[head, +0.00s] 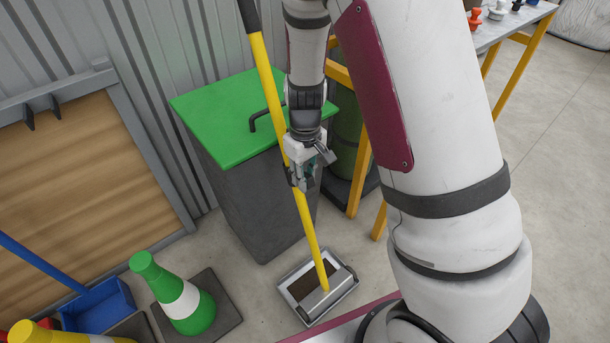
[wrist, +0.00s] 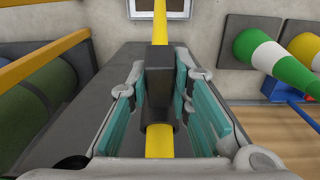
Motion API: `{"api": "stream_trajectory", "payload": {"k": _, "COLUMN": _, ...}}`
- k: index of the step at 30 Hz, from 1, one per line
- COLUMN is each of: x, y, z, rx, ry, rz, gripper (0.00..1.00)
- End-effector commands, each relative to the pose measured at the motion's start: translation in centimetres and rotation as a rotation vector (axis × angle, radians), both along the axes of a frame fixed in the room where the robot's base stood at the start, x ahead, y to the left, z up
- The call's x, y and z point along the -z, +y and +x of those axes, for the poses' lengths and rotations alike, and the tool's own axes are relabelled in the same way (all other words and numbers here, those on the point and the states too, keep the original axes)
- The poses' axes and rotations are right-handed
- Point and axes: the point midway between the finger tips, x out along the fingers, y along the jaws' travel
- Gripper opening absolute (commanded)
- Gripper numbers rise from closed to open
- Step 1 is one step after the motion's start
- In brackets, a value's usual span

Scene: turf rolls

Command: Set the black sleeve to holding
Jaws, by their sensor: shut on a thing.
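The black sleeve (wrist: 158,85) sits around a yellow pole (head: 273,90), between the teal pads of my gripper (wrist: 160,75) in the wrist view. My gripper (head: 302,170) is shut on the sleeve, about midway along the visible pole. In the head view the gripper hides the sleeve. The pole is tilted, with its top toward the upper left and its lower end at a grey tool head (head: 325,292) in a shallow metal tray (head: 350,289). The pole shows above and below the sleeve in the wrist view (wrist: 160,143).
A dark bin with a green lid (head: 215,110) stands close behind the pole. A green and white cone (head: 180,300), a blue bin (head: 100,305) and a yellow cone (head: 40,333) are at lower left. A yellow-legged table (head: 500,25) is upper right. Open floor (head: 560,150) lies right.

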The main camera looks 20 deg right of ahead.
Motion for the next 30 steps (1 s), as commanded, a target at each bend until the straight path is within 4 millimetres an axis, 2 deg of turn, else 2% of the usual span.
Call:
{"api": "stream_trajectory", "payload": {"k": 12, "x": 3.9, "y": -0.4, "z": -1.2, "rx": 0.001, "ry": 0.0, "rz": 0.001, "gripper": 0.0}}
{"api": "stream_trajectory", "payload": {"k": 22, "x": 4.1, "y": -0.4, "z": -1.4, "rx": 0.001, "ry": 0.001, "rz": 0.0, "gripper": 0.0}}
{"api": "stream_trajectory", "payload": {"k": 23, "x": 4.1, "y": -0.4, "z": -1.4, "rx": 0.001, "ry": 0.001, "rz": 0.0, "gripper": 0.26}}
{"api": "stream_trajectory", "payload": {"k": 24, "x": 4.1, "y": -0.4, "z": -1.4, "rx": 0.001, "ry": 0.002, "rz": -0.001, "gripper": 0.35}}
{"api": "stream_trajectory", "payload": {"k": 25, "x": 4.1, "y": -0.4, "z": -1.4, "rx": 0.001, "ry": 0.001, "rz": 0.0, "gripper": 0.4}}
{"api": "stream_trajectory", "payload": {"k": 30, "x": 4.0, "y": -0.4, "z": -1.3, "rx": 0.0, "ry": 0.001, "rz": 0.0, "gripper": 0.4}}
